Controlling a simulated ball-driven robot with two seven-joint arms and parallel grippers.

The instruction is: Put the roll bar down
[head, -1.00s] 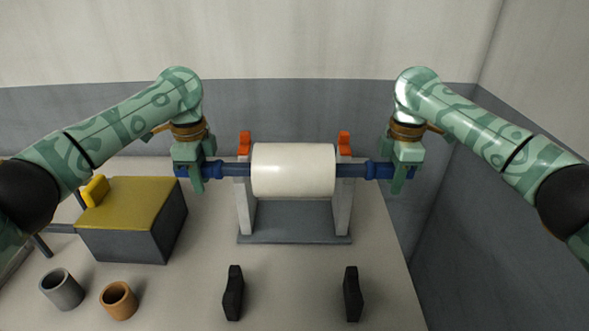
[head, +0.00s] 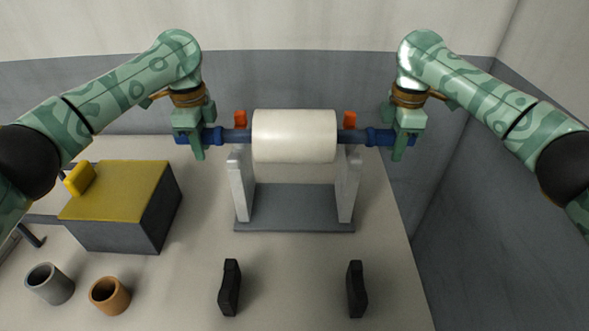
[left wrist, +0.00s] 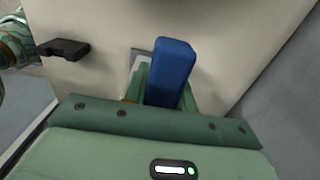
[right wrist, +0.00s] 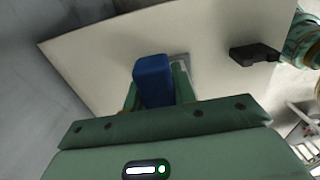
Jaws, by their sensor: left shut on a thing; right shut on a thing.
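The roll bar is a dark blue bar with blue end handles, carrying a wide cream roll (head: 294,137). A gap between bar and uprights is hard to judge. My left gripper (head: 197,140) is shut on the bar's left handle; its blue end (left wrist: 172,72) fills the jaws in the left wrist view. My right gripper (head: 400,140) is shut on the right handle, with the blue end (right wrist: 153,80) in the right wrist view.
Two black blocks (head: 230,287) (head: 357,289) stand upright at the front of the table. A dark box with a yellow top (head: 120,190) stands left of the stand. A grey cup (head: 49,284) and an orange cup (head: 109,295) are front left. A grey wall closes the right side.

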